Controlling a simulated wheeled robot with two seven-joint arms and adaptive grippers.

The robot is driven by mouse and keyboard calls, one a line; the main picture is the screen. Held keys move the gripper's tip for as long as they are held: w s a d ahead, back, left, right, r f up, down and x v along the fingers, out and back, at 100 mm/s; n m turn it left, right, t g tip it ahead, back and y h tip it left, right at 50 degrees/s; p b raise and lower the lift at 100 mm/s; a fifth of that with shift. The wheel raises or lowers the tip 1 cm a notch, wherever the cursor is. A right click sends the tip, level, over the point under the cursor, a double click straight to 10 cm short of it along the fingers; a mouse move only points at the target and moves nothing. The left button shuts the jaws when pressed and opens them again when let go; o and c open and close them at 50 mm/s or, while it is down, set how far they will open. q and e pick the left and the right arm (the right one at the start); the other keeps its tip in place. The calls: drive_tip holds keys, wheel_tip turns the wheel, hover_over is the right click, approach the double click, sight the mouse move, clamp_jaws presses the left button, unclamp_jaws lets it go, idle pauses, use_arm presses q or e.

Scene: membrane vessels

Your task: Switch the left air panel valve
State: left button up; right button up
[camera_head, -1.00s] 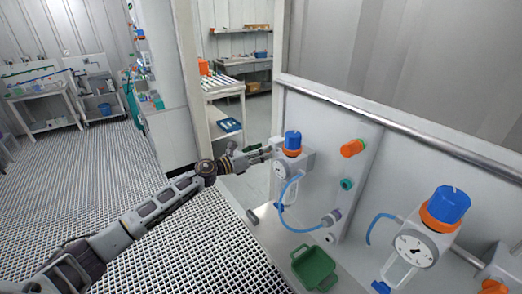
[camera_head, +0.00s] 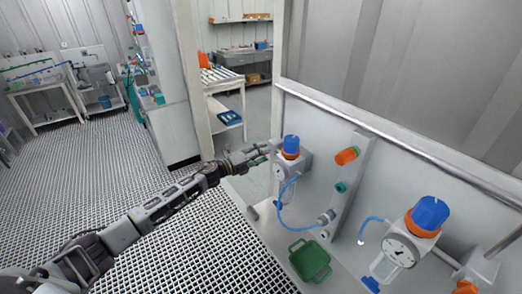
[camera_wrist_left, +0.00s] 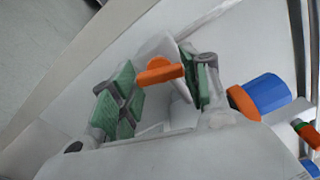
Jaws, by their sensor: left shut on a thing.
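The left air panel (camera_head: 318,150) carries a regulator with a blue knob (camera_head: 291,142), an orange ring and a round gauge (camera_head: 280,172). My left gripper (camera_head: 268,148) reaches in from the left, at the regulator's left side. In the left wrist view, an orange valve handle (camera_wrist_left: 160,72) lies between its green-padded fingers (camera_wrist_left: 158,88), and the gripper is shut on it. The blue knob (camera_wrist_left: 268,93) shows to the right, outside the fingers. In the head view the gripper hides the handle. My right gripper is not in view.
A second regulator with a blue knob (camera_head: 431,213) and gauge stands at the right. A blue hose (camera_head: 295,226) loops under the left regulator. Grated floor (camera_head: 90,180) is open at left.

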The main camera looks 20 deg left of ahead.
use_arm(q)
drive_tip(key=shift+n+p, duration=0.4)
drive_tip(key=shift+n, duration=0.6)
drive_tip(key=o, duration=1)
drive_tip(key=shift+a, duration=0.1)
drive_tip(key=shift+s, duration=0.1)
drive_tip(key=shift+v, duration=5.85)
